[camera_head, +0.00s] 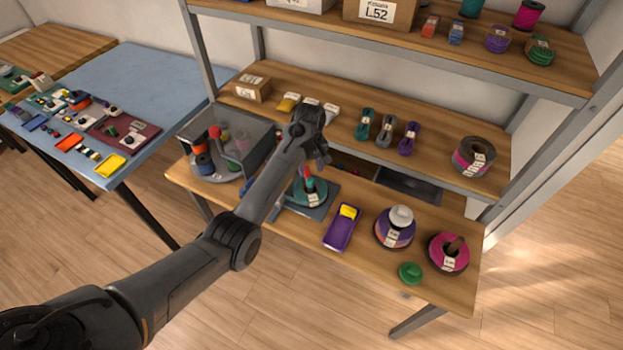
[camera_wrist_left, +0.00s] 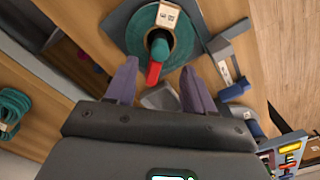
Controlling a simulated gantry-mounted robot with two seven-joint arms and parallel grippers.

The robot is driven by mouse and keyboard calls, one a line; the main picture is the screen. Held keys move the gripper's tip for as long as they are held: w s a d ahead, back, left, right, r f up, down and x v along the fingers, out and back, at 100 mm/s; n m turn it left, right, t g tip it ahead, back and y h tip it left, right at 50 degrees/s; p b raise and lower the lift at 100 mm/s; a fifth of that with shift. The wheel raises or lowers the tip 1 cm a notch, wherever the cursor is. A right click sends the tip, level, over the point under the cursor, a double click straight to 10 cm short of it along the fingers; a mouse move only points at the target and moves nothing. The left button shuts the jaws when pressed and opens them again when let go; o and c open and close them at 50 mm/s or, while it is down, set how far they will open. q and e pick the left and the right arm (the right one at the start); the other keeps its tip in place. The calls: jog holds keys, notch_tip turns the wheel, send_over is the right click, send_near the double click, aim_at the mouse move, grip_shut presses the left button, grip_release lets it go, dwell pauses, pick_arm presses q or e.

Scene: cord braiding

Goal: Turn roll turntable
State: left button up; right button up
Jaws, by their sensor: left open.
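A teal roll (camera_head: 318,192) lies on a grey base plate (camera_head: 322,211) on the lower shelf. Contact cannot be told. A grey housing (camera_head: 258,140) at the left holds several rolls on a light round disc (camera_head: 217,177), with a red knob (camera_head: 214,132). Which one is the roll turntable is not certain.
A purple tray (camera_head: 337,234), a white-topped purple roll (camera_head: 394,236), a magenta roll (camera_head: 450,261) and a small green piece (camera_head: 410,273) lie right of the arm. The upper shelf (camera_head: 440,145) overhangs the back. A blue table (camera_head: 160,80) stands at left.

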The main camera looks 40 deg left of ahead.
aim_at(310, 180)
pick_arm(q)
notch_tip(310, 180, down, 7)
jog(key=shift+r+b, duration=0.15)
jog(key=shift+b, duration=0.35)
grip_shut()
jog(key=shift+n+p, duration=0.3)
